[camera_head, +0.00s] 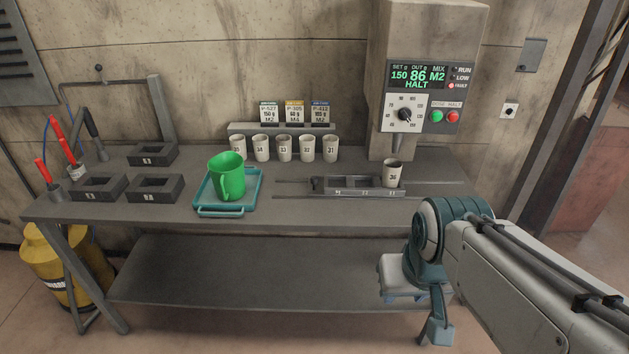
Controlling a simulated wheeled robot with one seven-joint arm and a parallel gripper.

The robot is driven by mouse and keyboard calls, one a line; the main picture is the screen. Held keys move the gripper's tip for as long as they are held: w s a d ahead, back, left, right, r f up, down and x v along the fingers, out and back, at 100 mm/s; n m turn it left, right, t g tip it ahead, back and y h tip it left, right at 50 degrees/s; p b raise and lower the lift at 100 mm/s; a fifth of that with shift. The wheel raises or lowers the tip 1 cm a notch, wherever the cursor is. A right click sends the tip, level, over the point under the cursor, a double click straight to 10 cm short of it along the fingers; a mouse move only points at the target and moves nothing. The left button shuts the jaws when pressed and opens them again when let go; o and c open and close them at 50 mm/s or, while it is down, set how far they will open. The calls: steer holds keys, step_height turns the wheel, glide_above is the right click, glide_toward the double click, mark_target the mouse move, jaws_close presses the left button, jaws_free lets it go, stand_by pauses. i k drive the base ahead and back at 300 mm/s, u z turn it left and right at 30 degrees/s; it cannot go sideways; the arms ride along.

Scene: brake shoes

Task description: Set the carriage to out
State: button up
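The carriage (345,190) is a low dark grey tray on rails on the bench, right of the middle. Small white marks run along its front edge, too small to read surely. A pale cup (392,174) marked 36 stands at its right end, under the spout of the dispenser (420,70). The rest of the carriage looks empty. My gripper (437,330) is low at the right, in front of the bench and well apart from the carriage.
A green jug (227,176) stands on a teal tray (225,211) left of the carriage. Several numbered cups (284,148) line up behind. Dark block holders (155,189) and red-handled tools (62,138) are at the left. The dispenser panel reads HALT. The bench front right is clear.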

mark_target(332, 185)
steer(key=i, duration=1.2)
steer(key=u, duration=0.55)
